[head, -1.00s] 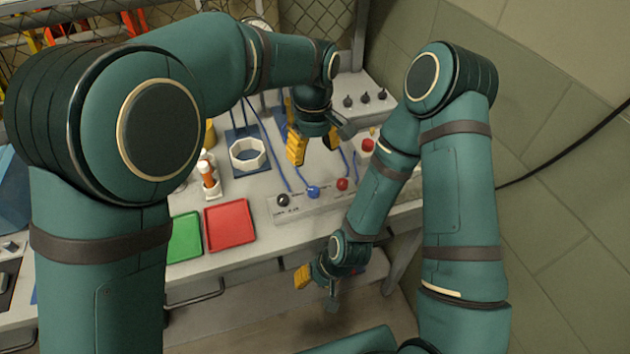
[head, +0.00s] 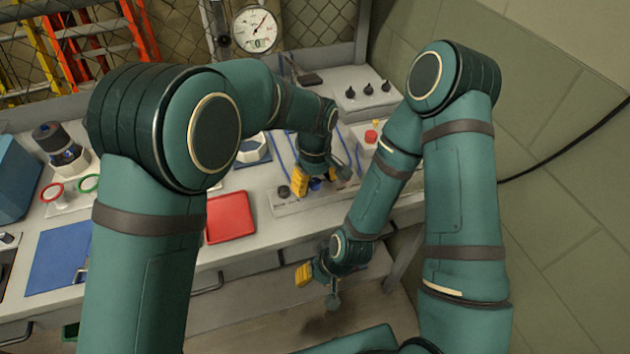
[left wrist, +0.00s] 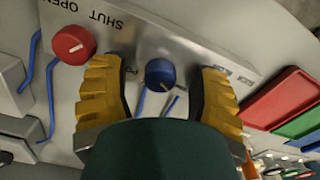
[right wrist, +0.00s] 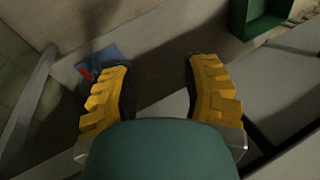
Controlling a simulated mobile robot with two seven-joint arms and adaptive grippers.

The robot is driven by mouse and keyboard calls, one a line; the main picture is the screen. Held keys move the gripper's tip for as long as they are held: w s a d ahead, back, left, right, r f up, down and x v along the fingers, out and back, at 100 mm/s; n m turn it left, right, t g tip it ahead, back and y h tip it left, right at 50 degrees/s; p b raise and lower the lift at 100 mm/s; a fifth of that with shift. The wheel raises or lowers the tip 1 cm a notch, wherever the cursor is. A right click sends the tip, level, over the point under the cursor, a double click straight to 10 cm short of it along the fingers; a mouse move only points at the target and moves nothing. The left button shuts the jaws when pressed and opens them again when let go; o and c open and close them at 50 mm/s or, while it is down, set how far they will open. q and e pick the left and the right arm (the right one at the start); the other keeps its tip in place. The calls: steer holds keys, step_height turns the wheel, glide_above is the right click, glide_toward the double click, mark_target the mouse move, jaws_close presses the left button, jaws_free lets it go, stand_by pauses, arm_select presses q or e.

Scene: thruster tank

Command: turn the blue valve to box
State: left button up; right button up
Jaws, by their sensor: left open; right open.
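The blue valve (left wrist: 160,74) is a round knob with a white pointer line, on a grey panel (left wrist: 190,35). In the left wrist view its pointer slants to the lower right. My left gripper (left wrist: 161,68) is open, with one yellow finger on each side of the knob and visible gaps between. Labels beside the knob are partly hidden by a finger. In the head view the left gripper (head: 320,180) is over the panel and mostly hides the blue valve (head: 315,184). My right gripper (head: 318,280) is open and empty, low in front of the bench; its fingers show in the right wrist view (right wrist: 158,66).
A red knob (left wrist: 73,45) marked SHUT and OPEN is beside the blue one. Red tray (head: 230,217), blue mat (head: 60,257) and a white octagonal holder (head: 254,149) are on the bench left of the panel. A box with black knobs (head: 366,92) stands behind. A gauge (head: 256,30) hangs at the back.

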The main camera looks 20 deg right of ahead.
arm_select(q)
jaws_close()
steer(key=shift+m, duration=0.4)
steer(key=shift+m+p, duration=0.45)
steer(key=shift+m, duration=0.45)
steer(key=m+p, duration=0.1)
steer(key=m, duration=0.2)
steer(key=shift+m, duration=0.3)
steer(key=m, duration=0.5)
steer(key=shift+m+p, duration=0.3)
steer(key=shift+p, duration=0.1)
